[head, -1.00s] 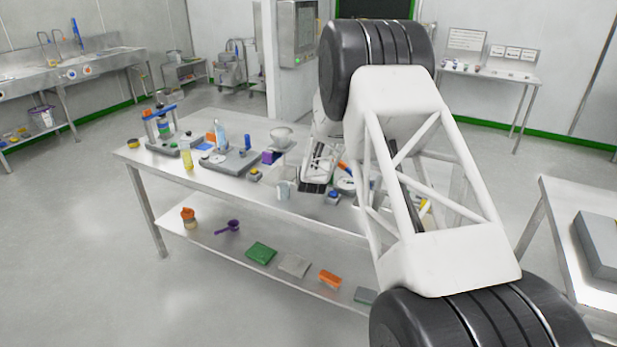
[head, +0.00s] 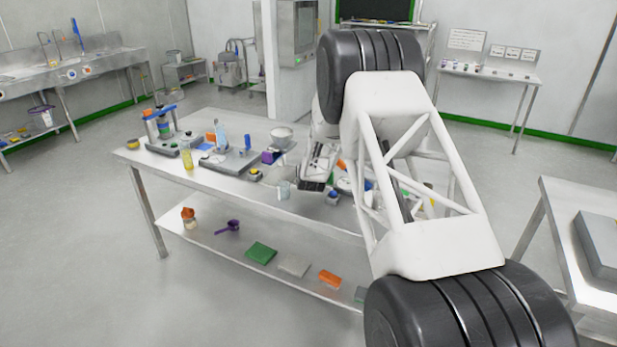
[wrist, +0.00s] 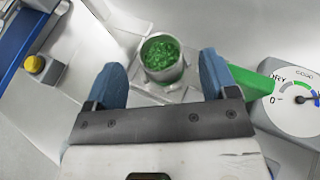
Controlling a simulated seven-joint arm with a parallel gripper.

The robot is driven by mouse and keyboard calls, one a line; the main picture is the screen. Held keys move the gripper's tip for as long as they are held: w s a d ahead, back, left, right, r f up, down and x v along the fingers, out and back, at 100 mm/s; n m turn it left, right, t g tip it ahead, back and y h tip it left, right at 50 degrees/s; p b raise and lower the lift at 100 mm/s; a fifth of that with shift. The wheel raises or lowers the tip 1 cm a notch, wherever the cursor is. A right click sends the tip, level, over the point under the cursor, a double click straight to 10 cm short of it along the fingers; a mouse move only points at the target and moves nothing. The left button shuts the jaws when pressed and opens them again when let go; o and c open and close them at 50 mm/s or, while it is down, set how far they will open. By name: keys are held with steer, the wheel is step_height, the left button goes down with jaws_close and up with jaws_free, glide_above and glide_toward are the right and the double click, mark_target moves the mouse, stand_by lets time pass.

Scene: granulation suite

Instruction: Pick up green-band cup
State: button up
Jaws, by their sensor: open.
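A small grey cup (wrist: 160,50) filled with green granules stands upright in the wrist view. No green band can be made out on its wall. My gripper (wrist: 161,70) is open, with one blue finger to the left of the cup and one to the right. Gaps show between the fingers and the cup.
A green bar (wrist: 252,82) lies close by my right finger, beside a dial gauge (wrist: 298,100). A yellow-topped button (wrist: 37,64) and a blue-edged device are at left. The steel table (head: 225,185) is crowded with lab items, including a white bowl (head: 281,134) behind.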

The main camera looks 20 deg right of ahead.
steer(key=shift+x, duration=2.3)
steer(key=shift+f, duration=0.1)
steer(key=c, duration=1)
steer(key=shift+c, duration=0.2)
steer(key=shift+r, duration=1.6)
steer(key=shift+s+r, duration=0.15)
steer(key=shift+r, duration=0.1)
steer(key=s+a+r, duration=0.1)
steer(key=s+a, duration=0.2)
steer(key=s, duration=1.2)
steer(key=shift+s+r, duration=0.2)
